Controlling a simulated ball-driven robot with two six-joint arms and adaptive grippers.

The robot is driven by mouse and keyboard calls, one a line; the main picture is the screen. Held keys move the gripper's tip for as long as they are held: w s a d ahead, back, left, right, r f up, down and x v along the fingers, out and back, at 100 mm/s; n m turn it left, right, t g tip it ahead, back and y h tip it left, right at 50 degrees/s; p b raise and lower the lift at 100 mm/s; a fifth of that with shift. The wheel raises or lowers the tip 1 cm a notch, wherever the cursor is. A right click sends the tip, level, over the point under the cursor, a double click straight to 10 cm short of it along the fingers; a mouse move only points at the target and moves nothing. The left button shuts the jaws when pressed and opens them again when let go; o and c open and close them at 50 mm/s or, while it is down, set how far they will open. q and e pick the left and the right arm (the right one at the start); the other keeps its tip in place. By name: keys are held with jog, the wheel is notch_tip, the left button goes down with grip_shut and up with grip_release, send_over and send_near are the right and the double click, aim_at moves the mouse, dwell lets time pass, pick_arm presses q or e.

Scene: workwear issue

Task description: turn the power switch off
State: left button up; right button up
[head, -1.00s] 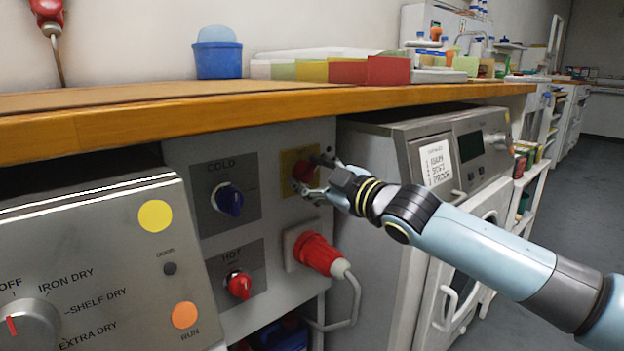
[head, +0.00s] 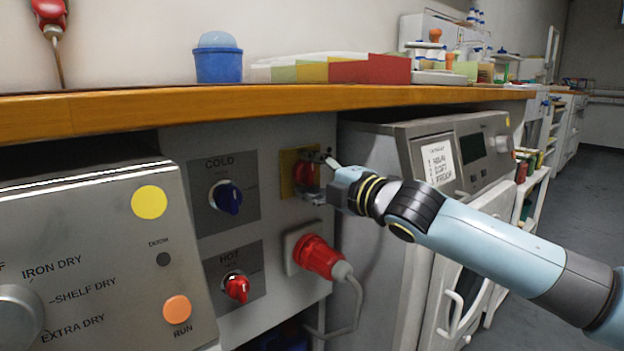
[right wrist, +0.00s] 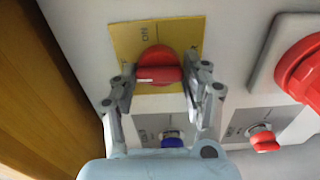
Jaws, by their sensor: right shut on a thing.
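The power switch (head: 301,174) is a red rotary knob on a yellow plate (head: 287,162), on the grey panel under the worktop. In the right wrist view the red knob (right wrist: 158,66) shows its raised grip bar and a white mark at the bar's left end. The letters ON show on the plate above it. My right gripper (head: 313,176) reaches in from the right and is shut on the knob, one finger at each side in the right wrist view (right wrist: 157,88). In the head view the fingers partly cover the knob. My left gripper is not in view.
Below the switch a red plug (head: 318,256) sits in a socket with its cable hanging. A blue COLD knob (head: 229,197) and a red HOT knob (head: 237,288) are to the left. The wooden worktop edge (head: 240,106) overhangs the panel. Machines stand on both sides.

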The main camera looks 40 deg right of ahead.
jog(key=shift+f, duration=0.1)
jog(key=shift+n, duration=0.3)
jog(key=o, duration=1.2)
jog(key=shift+s, duration=0.1)
jog(key=shift+s+d, duration=0.15)
jog(key=shift+s, duration=1.8)
jog(key=shift+s+d, duration=0.15)
jog(key=shift+s, duration=1.85)
jog(key=shift+s+d, duration=0.15)
jog(key=shift+s, duration=1.8)
